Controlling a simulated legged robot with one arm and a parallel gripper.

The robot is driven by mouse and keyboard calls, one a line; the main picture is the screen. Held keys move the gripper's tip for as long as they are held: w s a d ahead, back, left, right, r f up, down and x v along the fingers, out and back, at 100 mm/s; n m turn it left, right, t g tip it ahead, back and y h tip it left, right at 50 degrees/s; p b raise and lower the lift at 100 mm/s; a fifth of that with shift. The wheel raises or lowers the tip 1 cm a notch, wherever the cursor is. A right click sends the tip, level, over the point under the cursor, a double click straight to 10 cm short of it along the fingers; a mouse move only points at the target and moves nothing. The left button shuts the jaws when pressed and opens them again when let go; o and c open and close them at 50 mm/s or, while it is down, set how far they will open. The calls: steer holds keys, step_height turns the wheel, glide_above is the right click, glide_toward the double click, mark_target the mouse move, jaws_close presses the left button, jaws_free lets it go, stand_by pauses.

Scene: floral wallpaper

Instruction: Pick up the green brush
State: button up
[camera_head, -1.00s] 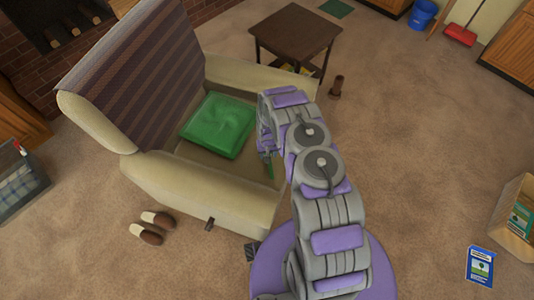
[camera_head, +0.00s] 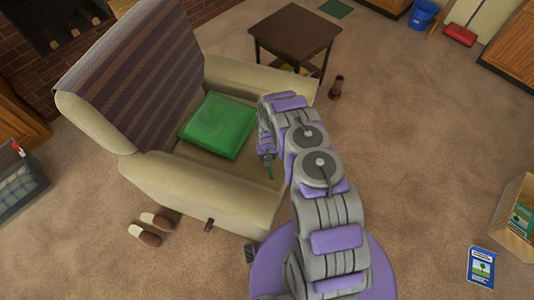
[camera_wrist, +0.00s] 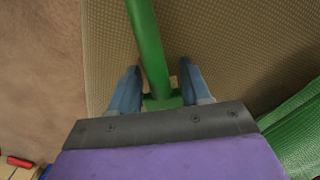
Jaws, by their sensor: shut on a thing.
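The green brush (camera_wrist: 148,45) shows in the wrist view as a long green handle running up from between my fingers, with a wider green part at its lower end. My gripper (camera_wrist: 160,75) has one blue finger on each side of it and is shut on it. In the head view my gripper (camera_head: 267,156) is over the front of the armchair seat, and a thin green piece of the brush (camera_head: 270,172) shows just below it. Most of the brush is hidden there by my gripper and arm.
The beige armchair (camera_head: 205,192) holds a green cushion (camera_head: 217,126) left of my gripper. Slippers (camera_head: 150,229) lie on the carpet at front left. Open carpet (camera_head: 420,150) lies to the right.

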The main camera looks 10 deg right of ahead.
steer(key=shift+r, duration=0.1)
steer(key=shift+r+p, duration=1.35)
steer(key=shift+r, duration=3.6)
steer(key=o, duration=0.7)
steer(key=c, duration=0.4)
steer(key=shift+o, duration=0.2)
steer(key=shift+r, duration=0.1)
